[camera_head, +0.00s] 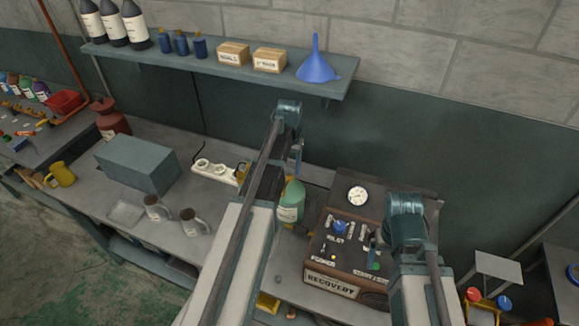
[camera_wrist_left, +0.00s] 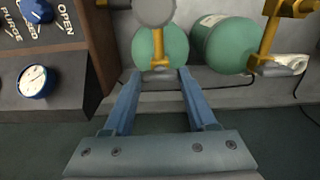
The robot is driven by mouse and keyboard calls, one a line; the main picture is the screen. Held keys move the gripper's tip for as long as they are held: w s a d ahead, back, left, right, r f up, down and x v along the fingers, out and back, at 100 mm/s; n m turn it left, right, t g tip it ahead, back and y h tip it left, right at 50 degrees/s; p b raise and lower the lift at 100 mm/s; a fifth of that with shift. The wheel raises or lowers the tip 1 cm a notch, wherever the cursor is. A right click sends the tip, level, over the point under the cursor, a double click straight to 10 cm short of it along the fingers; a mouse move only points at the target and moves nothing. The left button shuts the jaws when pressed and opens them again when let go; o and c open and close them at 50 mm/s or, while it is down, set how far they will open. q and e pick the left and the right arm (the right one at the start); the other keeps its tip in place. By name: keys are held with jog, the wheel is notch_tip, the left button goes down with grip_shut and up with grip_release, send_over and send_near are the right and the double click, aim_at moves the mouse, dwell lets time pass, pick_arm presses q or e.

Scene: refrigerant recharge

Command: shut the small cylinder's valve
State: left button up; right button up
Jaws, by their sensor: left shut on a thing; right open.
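A small green cylinder (camera_wrist_left: 158,48) with a brass valve (camera_wrist_left: 158,76) and a grey round part above it shows in the left wrist view. My left gripper (camera_wrist_left: 160,80) has its fingers on either side of the brass valve and is shut on it; the exact contact is hard to see. In the head view a green cylinder (camera_head: 291,205) shows beside my left arm, its top partly hidden. My right gripper (camera_head: 374,240) is open over the recovery machine's panel.
The recovery machine (camera_head: 331,284) stands right of the cylinder, with a gauge (camera_head: 358,196) and knobs. A second green cylinder (camera_wrist_left: 222,42) with a brass valve (camera_wrist_left: 270,38) is close on the right in the wrist view. A grey box (camera_head: 138,163) and two mugs (camera_head: 190,222) stand left.

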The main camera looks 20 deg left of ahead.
aim_at(289, 169)
pick_arm(q)
jog(key=shift+m, duration=0.4)
jog(key=o, duration=1.4)
jog(key=shift+c, duration=0.2)
jog(key=shift+r, duration=0.15)
notch_tip(289, 169, up, 14)
jog(key=p, duration=1.3)
jog(key=shift+f+p, duration=0.25)
jog(key=shift+p, duration=0.1)
jog(key=shift+f, duration=0.15)
notch_tip(289, 169, down, 13)
jog(key=b, duration=1.3)
jog(key=shift+r, duration=0.25)
